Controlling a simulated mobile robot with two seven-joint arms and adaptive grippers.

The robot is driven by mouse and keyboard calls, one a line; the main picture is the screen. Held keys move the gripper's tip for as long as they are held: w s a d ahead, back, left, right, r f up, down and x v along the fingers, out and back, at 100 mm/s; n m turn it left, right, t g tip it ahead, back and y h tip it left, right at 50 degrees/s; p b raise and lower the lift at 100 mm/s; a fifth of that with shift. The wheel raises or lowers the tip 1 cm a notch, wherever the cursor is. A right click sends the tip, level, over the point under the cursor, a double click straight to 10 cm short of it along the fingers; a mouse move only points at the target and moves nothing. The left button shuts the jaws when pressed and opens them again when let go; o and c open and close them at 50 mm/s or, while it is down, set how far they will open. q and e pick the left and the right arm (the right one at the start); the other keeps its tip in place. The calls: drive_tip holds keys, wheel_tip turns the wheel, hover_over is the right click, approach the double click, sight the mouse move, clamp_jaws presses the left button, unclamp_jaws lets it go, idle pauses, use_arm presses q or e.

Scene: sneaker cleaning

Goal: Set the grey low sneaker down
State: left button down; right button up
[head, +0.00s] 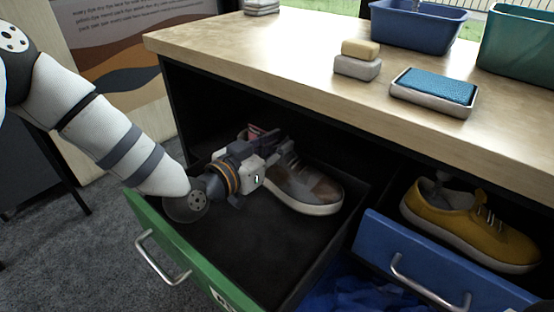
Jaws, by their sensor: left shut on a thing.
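The grey low sneaker (309,191) is inside the open green-fronted drawer (262,258), toward its back right. It looks grey-brown with a pale sole. My left gripper (276,152) reaches in from the left and is shut on the sneaker's heel end. The gripper hides part of the heel and collar. The sole is at or just above the dark drawer floor; I cannot tell whether it touches. My right gripper is not in view.
A blue-fronted drawer (432,271) is open at right, with a yellow sneaker (470,226) in it. The wooden counter (285,75) overhangs the drawers. On it are a dish with a blue sponge (438,86), stacked blocks (358,66) and a blue basin (418,27). The green drawer's front floor is clear.

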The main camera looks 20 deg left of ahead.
use_arm(q)
drive_tip(key=shift+f+b, duration=0.35)
drive_tip(key=shift+f, duration=1.15)
drive_tip(key=shift+f, duration=0.15)
drive_tip(key=c, duration=1.4)
unclamp_jaws()
drive_tip(key=shift+c, duration=0.2)
drive_tip(key=shift+r, duration=0.25)
drive_tip(key=f+p+v, duration=0.1)
drive_tip(key=v, duration=0.6)
drive_tip(key=shift+s+r, duration=0.25)
drive_tip(key=shift+r, duration=0.25)
